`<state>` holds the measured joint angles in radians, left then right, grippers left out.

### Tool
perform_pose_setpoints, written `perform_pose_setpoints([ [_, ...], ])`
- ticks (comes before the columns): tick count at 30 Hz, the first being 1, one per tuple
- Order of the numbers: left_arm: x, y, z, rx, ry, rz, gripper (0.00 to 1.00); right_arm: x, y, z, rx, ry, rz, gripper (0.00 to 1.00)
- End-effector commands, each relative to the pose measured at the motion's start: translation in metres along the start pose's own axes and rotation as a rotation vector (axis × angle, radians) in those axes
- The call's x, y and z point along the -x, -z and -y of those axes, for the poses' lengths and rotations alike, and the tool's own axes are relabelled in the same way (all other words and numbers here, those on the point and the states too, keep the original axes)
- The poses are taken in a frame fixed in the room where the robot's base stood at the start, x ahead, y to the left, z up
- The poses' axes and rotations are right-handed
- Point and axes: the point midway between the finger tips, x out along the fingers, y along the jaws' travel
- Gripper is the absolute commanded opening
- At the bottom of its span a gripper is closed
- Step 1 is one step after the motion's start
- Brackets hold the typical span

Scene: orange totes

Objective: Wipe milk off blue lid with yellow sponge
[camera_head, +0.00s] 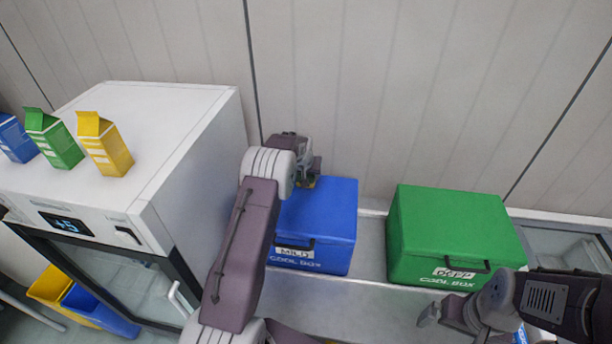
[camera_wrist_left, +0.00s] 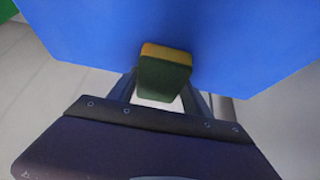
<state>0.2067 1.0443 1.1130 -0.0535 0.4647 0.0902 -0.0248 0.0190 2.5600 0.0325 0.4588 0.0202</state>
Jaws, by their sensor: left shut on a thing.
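The blue cool box with its blue lid (camera_head: 335,210) stands on the counter, mostly in view behind my left arm. It also fills the top of the left wrist view (camera_wrist_left: 90,40). My left gripper (camera_head: 308,180) is over the lid's back left part. It is shut on the sponge (camera_wrist_left: 165,75), which has a yellow layer and a dark green one. The sponge's yellow side is toward the lid; I cannot tell whether they touch. No milk can be made out on the visible lid. My right gripper (camera_head: 450,318) is low at the right, away from the blue box; its jaws are unclear.
A green cool box (camera_head: 450,225) stands right of the blue one. A white fridge (camera_head: 190,125) stands left, with blue (camera_head: 16,140), green (camera_head: 54,140) and yellow (camera_head: 104,145) cartons on top. The wall is close behind the boxes. Yellow and blue bins are at lower left.

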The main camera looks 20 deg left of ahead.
Motion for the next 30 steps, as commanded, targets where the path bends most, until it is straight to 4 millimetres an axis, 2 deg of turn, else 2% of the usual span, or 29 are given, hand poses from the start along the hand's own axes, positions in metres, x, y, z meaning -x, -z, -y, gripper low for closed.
perform_pose_setpoints([
  [5, 0.004, 0.001, 0.000, 0.000, 0.000, 0.001, 0.15, 0.003, 0.000, 0.000, 0.000, 0.000, 0.000, 1.00],
  [19, 0.052, 0.030, 0.000, 0.000, 0.000, 0.001, 0.15, 0.039, 0.004, 0.001, 0.000, 0.000, 0.000, 1.00],
  [30, 0.055, 0.031, 0.000, 0.000, 0.000, 0.001, 0.15, 0.040, 0.004, 0.001, 0.000, 0.000, 0.000, 1.00],
])
